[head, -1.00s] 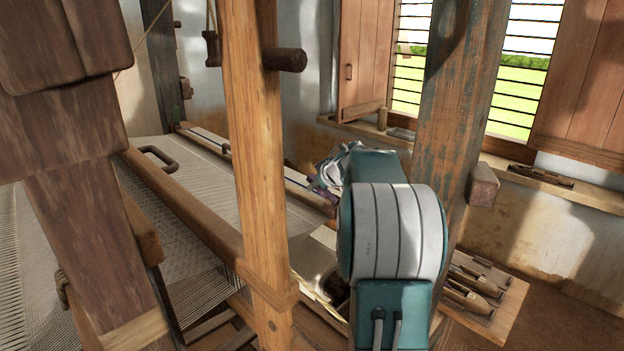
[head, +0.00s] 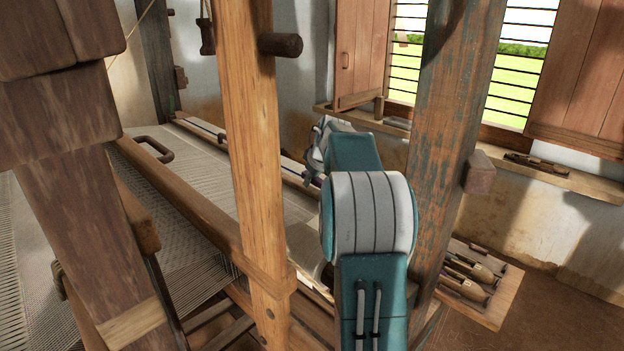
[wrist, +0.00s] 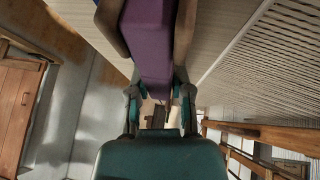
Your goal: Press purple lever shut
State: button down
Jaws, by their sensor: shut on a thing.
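The purple lever (wrist: 152,58) runs up the top middle of the wrist view, between the two fingers of my gripper (wrist: 149,24). The gripper is shut on it, with one dark finger along each side. The lever's far end runs out of the picture, so I cannot tell how far it is pressed. In the head view my arm reaches forward over the loom, and its wrist (head: 326,140) is near the long beam at the back. The fingers and most of the lever are hidden there behind my arm.
A wooden post (head: 254,150) stands left of my arm and a weathered pillar (head: 455,130) right of it, both close. The woven cloth (head: 195,165) stretches to the left. A wooden tray with shuttles (head: 480,280) is low at right. A windowsill (head: 585,180) lies behind.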

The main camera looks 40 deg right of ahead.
jog(key=shift+w+a+r, duration=0.1)
jog(key=shift+w+r, duration=0.05)
jog(key=shift+w, duration=0.05)
jog(key=c, duration=0.5)
grip_release()
jog(key=v, duration=1.1)
jog(key=shift+s+r, duration=0.2)
jog(key=shift+r, duration=0.05)
jog(key=shift+s, duration=0.1)
